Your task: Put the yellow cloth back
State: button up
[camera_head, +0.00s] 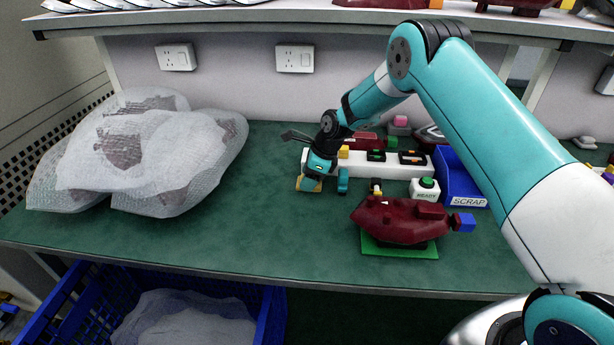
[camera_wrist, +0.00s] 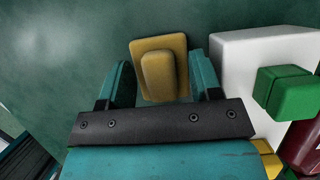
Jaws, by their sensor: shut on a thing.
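The yellow cloth (camera_wrist: 160,70) looks like a flat yellow pad with a raised ridge; in the wrist view it lies between the two teal fingers. My gripper (camera_wrist: 163,78) is shut on it. In the head view the yellow cloth (camera_head: 308,184) shows at the tip of my gripper (camera_head: 322,179), low over the green bench, at the left end of a white holder (camera_head: 400,170). My gripper partly covers the cloth. I cannot tell whether the cloth touches the bench.
A dark red lamp (camera_head: 395,220) rests on a green mat (camera_head: 400,249). A READY button box (camera_head: 425,189) and a blue SCRAP bin (camera_head: 461,185) stand to the right. Wrapped lamps (camera_head: 140,150) fill the left. The bench between them and my gripper is clear.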

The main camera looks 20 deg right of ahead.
jog(key=o, duration=0.6)
jog(key=shift+f, duration=0.1)
jog(key=shift+c, duration=0.2)
jog(key=v, duration=1.2)
jog(key=s+a+r+n, duration=0.5)
jog(key=s+r+n, duration=0.3)
jog(key=r, duration=0.1)
jog(key=s+a+r+n, duration=0.1)
jog(key=s+r+n, duration=0.1)
jog(key=s+n, duration=0.5)
jog(key=s+a+r+n+g, duration=0.1)
jog(key=s+a+r+n, duration=0.1)
jog(key=s+n, duration=0.5)
jog(key=s+a+r+n, duration=0.1)
jog(key=s+r+n, duration=0.2)
jog(key=s+n, duration=0.4)
jog(key=s, duration=0.9)
jog(key=shift+n+g, duration=0.4)
